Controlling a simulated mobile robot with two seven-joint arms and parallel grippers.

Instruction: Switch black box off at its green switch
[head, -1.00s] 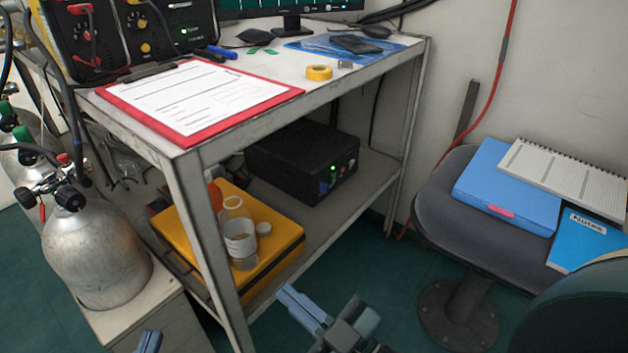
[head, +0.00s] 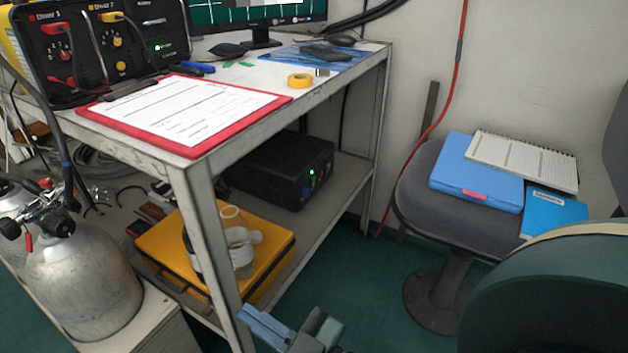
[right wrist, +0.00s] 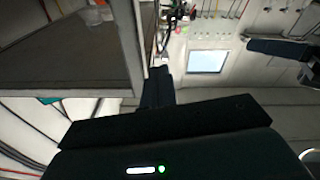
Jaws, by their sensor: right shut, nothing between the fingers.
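The black box (head: 277,168) sits on the lower shelf of the metal bench, towards the back right. Its front face carries a lit green switch (head: 312,172), a small red spot and a blue part below. My right gripper (head: 262,322) is at the bottom of the head view, low in front of the bench and well apart from the box. It is shut and empty. The right wrist view shows the gripper's dark fingers (right wrist: 158,88) and the bench's underside, but not the green switch. My left gripper is not in view.
A yellow case (head: 180,245) with cups on it lies on the lower shelf, left of the box. A bench leg (head: 208,240) stands in front. A chair (head: 430,190) with folders is at right, a gas cylinder (head: 85,285) at left. Floor between bench and chair is clear.

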